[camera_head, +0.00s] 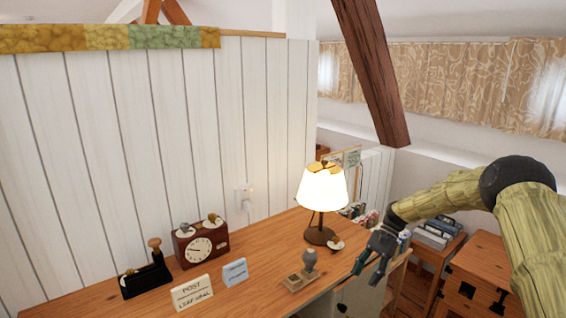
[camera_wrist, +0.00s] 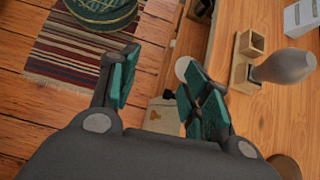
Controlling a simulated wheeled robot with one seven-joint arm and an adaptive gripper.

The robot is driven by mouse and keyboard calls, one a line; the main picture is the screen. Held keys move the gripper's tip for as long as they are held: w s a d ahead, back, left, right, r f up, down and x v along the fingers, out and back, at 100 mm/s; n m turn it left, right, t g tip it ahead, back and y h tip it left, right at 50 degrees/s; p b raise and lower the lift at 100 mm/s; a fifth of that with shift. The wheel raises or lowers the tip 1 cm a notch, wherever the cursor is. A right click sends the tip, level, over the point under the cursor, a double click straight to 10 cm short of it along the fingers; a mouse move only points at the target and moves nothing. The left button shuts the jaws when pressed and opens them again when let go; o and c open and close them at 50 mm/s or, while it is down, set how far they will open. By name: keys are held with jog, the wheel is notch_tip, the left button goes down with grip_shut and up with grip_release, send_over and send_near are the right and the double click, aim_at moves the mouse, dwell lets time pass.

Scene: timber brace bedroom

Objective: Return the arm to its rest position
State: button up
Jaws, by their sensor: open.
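My gripper (camera_head: 374,262) is at the right end of the wooden desk (camera_head: 262,268), beside its edge in the head view. My arm, yellow-green with a dark joint, reaches in from the right and points down. In the wrist view the gripper (camera_wrist: 155,95) is open, its two teal-padded fingers apart. Nothing is between the pads that I can make out. The desk edge and the floor show behind the fingers.
On the desk stand a lit lamp (camera_head: 322,190), a clock (camera_head: 201,244), a small stand with a grey bulb shape (camera_head: 309,262) and two signs. A striped rug (camera_wrist: 75,55) lies on the floor. A side table with books (camera_head: 437,232) and a wooden cabinet (camera_head: 480,270) stand near my arm.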

jog(key=s+a+f+n+t+h, duration=0.15)
jog(key=s+a+f, duration=0.25)
jog(key=s+f, duration=0.8)
jog(key=s+a+f+n+t+h, duration=0.1)
jog(key=s+a+f+n+h, duration=0.15)
jog(key=s+f, duration=1.05)
jog(key=s+f+n+h, duration=0.15)
jog(key=s+f, duration=0.35)
jog(key=s, duration=0.7)
jog(key=s+d+r+n+t, duration=0.1)
jog(key=s+r+n, duration=0.1)
jog(key=s, duration=0.5)
jog(key=s+d+r+n+t+h, duration=0.1)
jog(key=s+r+n, duration=0.1)
jog(key=s, duration=0.6)
jog(key=shift+s+d+r+t, duration=0.2)
jog(key=shift+t, duration=0.15)
